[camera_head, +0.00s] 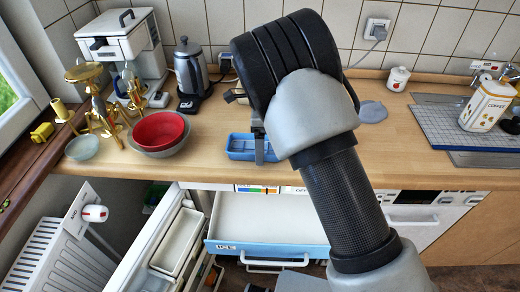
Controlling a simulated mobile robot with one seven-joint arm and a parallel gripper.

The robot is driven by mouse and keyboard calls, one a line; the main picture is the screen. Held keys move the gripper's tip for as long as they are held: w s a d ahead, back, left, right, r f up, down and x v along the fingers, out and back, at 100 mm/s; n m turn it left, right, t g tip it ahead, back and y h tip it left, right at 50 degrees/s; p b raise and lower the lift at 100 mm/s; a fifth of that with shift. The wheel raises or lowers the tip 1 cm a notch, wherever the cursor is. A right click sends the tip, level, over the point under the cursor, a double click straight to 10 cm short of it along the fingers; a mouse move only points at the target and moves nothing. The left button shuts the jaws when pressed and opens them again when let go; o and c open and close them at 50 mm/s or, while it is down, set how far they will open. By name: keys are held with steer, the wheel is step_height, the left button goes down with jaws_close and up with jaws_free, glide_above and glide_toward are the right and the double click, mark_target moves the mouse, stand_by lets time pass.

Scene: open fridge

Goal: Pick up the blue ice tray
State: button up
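The blue ice tray (240,154) lies on the wooden counter, left of my arm, near the counter's front edge. My gripper (259,149) points down at the tray's right part. One grey finger shows in front of the tray and overlaps it in the picture. The rest of my gripper is hidden behind my own wrist, so I cannot tell its opening or whether it touches the tray. The right end of the tray is partly covered.
A red bowl (160,128) in a grey bowl, brass scales (97,105) and a kettle (189,68) stand left of the tray. Below the counter, an open drawer (245,248) marked ICE and an open fridge door (165,245) stick out. A coffee canister (487,105) stands right.

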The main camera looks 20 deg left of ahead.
steer(key=shift+f, duration=0.45)
steer(key=c, duration=1.3)
steer(key=shift+r, duration=0.15)
step_height(320, 180, up, 10)
steer(key=shift+f, duration=0.1)
